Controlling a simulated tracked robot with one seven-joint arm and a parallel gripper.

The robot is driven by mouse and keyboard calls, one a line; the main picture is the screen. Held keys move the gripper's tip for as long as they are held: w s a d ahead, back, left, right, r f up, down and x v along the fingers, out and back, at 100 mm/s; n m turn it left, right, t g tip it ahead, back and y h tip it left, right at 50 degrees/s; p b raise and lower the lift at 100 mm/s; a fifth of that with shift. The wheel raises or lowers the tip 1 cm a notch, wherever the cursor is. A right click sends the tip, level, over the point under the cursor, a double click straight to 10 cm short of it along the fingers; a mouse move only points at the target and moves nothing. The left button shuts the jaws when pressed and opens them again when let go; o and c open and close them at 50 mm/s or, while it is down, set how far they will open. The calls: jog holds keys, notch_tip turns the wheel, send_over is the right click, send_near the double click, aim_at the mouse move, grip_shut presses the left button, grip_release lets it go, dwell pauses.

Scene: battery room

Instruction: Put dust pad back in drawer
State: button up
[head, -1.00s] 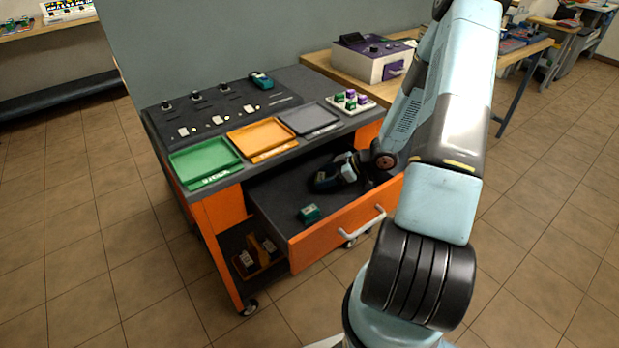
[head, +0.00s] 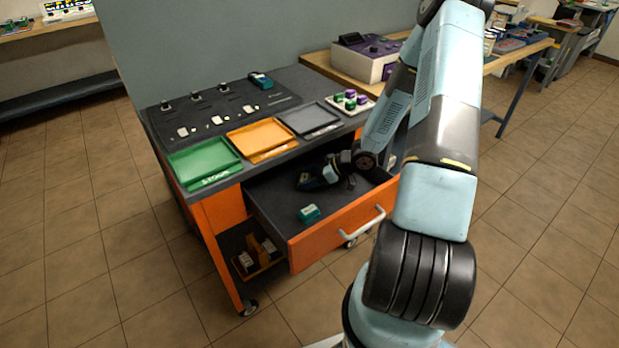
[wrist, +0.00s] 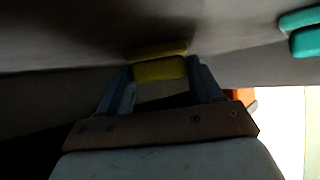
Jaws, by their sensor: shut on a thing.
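The orange drawer (head: 335,232) of the workbench is open, with a dark floor inside. My gripper (head: 303,181) is in the rear part of the drawer, low under the worktop's front edge. In the wrist view my gripper (wrist: 160,72) is shut on a yellow pad (wrist: 160,69), which I take as the dust pad. The pad sits between both fingertips, close to a dark grey surface; I cannot tell whether it touches it. In the head view the pad cannot be made out.
A small green box (head: 309,212) lies in the drawer near its front; it also shows in the wrist view (wrist: 306,38). Green (head: 205,160), orange (head: 262,138) and grey (head: 307,117) trays sit on the worktop above. The drawer floor between box and gripper is clear.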

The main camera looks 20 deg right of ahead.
jog(key=o, duration=1.1)
jog(key=v, duration=1.2)
jog(key=shift+r, duration=0.1)
